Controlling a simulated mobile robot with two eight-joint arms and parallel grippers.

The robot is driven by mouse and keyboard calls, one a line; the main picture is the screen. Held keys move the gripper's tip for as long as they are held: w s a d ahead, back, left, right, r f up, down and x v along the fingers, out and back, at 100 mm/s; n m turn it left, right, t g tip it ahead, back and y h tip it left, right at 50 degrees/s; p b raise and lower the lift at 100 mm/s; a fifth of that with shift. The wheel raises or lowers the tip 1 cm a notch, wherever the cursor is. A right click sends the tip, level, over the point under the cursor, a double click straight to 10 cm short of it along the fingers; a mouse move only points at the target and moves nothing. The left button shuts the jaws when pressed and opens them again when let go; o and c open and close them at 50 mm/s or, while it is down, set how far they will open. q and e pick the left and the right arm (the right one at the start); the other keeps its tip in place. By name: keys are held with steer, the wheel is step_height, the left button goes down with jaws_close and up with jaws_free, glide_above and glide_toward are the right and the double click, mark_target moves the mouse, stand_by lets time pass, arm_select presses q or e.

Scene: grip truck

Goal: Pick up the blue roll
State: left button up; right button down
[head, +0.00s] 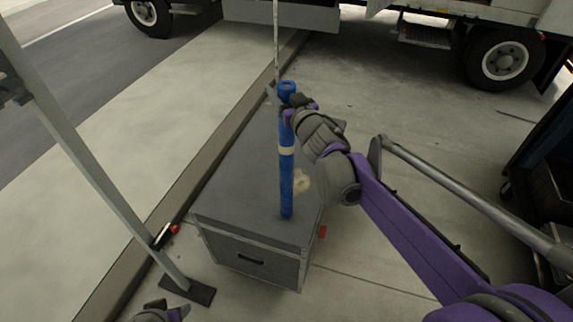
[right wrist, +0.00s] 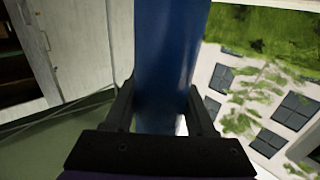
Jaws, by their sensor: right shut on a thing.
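The blue roll (head: 287,165) is a long upright tube with a pale band around its middle, seen in the head view over the grey case (head: 240,215). My right gripper (head: 290,108) is shut on it near its top end. In the right wrist view the roll (right wrist: 170,65) runs up between the two fingers (right wrist: 160,110). Whether the roll's lower end touches the case top cannot be told. My left gripper (head: 160,312) shows only in part at the bottom edge of the head view, and its jaws cannot be made out.
A grey slanted pole (head: 90,150) with a foot plate stands at the left, beside the kerb. A truck (head: 400,12) is parked at the back. A dark cart (head: 545,170) stands at the right edge. The concrete between case and cart is mostly clear.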

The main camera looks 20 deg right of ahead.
steer(key=shift+r, duration=0.15)
step_height(320, 180, up, 10)
stand_by(0.6)
steer(key=shift+f, duration=0.2)
